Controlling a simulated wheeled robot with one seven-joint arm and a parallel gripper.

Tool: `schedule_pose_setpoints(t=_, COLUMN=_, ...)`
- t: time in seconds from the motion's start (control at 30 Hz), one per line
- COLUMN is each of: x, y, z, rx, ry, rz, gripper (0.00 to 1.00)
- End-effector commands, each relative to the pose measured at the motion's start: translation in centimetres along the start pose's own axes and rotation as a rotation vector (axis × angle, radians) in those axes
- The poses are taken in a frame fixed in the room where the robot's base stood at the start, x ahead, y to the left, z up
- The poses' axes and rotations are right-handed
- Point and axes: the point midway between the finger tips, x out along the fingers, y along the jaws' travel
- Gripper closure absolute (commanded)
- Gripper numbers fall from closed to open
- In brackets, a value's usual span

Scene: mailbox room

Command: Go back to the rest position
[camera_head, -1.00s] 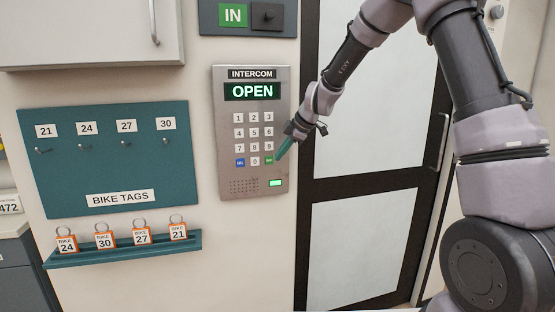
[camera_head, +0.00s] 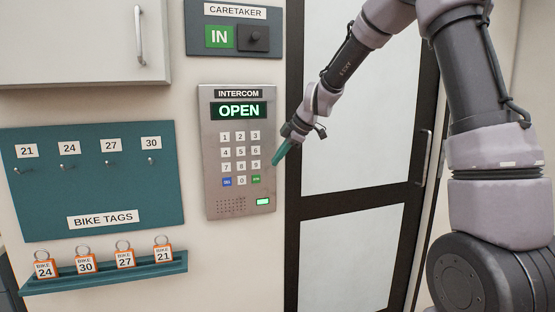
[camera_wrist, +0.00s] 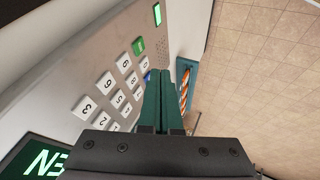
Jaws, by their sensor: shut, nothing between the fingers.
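My gripper (camera_head: 280,153) is shut and empty, with its teal fingers together. In the head view it shows at the right edge of the intercom (camera_head: 212,130), level with the lower key rows. In the wrist view the closed fingers (camera_wrist: 162,100) point past the keypad. The grey intercom panel has white number keys, a blue key, a green key (camera_head: 256,180) and a lit screen (camera_head: 238,110) reading OPEN. A small green light (camera_head: 263,202) glows at its lower right. How far the fingertips stand off the panel is hard to tell.
A dark-framed door (camera_head: 350,255) with pale panels stands right of the intercom. A teal bike tags board (camera_head: 60,195) with hooks is at left, above a ledge (camera_head: 180,266) holding several orange tags. A caretaker IN sign (camera_head: 219,37) and a white cabinet (camera_head: 70,40) are above.

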Motion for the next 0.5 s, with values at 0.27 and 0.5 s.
schedule_pose_setpoints(t=0.27, x=-4.0, y=-0.9, z=0.1, rx=0.144, ry=-0.030, rz=0.023, gripper=1.00)
schedule_pose_setpoints(t=0.5, x=-14.9, y=-5.8, z=1.3, rx=0.647, ry=-0.107, rz=0.118, gripper=1.00)
